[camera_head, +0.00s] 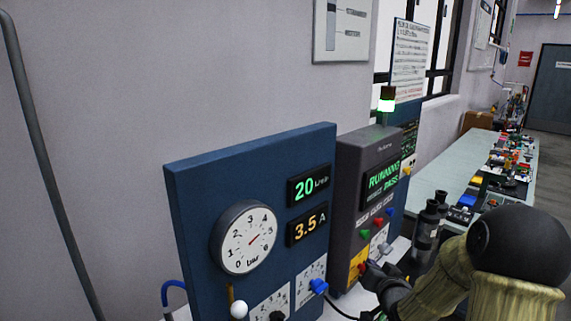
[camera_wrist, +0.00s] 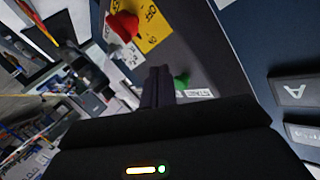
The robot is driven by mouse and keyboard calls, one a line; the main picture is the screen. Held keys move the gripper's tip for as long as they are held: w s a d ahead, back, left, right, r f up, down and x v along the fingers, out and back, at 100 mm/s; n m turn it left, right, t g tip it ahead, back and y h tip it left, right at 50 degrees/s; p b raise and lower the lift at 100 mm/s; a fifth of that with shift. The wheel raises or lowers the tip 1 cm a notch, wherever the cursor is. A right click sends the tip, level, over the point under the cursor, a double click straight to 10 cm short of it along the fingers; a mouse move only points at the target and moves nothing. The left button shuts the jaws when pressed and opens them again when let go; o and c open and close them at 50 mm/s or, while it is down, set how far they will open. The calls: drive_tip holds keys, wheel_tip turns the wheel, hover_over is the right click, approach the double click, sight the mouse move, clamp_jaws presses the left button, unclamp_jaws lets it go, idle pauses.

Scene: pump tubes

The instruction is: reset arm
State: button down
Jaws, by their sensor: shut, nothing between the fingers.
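My gripper (camera_head: 371,272) is shut and empty, low in front of the grey control box (camera_head: 352,180). In the wrist view its closed fingers (camera_wrist: 158,84) point at the box's face, between a red knob on a yellow plate (camera_wrist: 152,30) and a green button (camera_wrist: 182,80). I cannot tell whether the fingertips touch the face. My arm (camera_head: 455,280) reaches in from the lower right. The box's screen reads RUNNING and PASS, and its green lamp (camera_head: 386,104) is lit.
A blue panel (camera_head: 225,170) on the left carries a pressure gauge (camera_head: 245,237), displays reading 20 and 3.5 A, and a blue knob (camera_head: 318,286). Dark cylinders (camera_head: 428,225) stand right of the box. A long bench (camera_head: 450,155) with many small items runs back at right. The wall is behind.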

drive_tip(key=s+a+f+n+g, duration=0.1)
drive_tip(key=s+a+g, duration=0.2)
drive_tip(key=s, duration=0.5)
drive_tip(key=s+a+f+n+g, duration=0.2)
drive_tip(key=s+g, duration=0.3)
drive_tip(key=s, duration=0.3)
drive_tip(key=s+a+f+n+g, duration=0.1)
drive_tip(key=s+a+g, duration=0.3)
drive_tip(key=s, duration=0.5)
drive_tip(key=shift+f+n+g+h, duration=0.3)
drive_tip(key=shift+f+n+g, duration=0.1)
drive_tip(key=shift+w, duration=0.15)
drive_tip(key=shift+d, duration=0.2)
drive_tip(key=shift+s+a, duration=0.2)
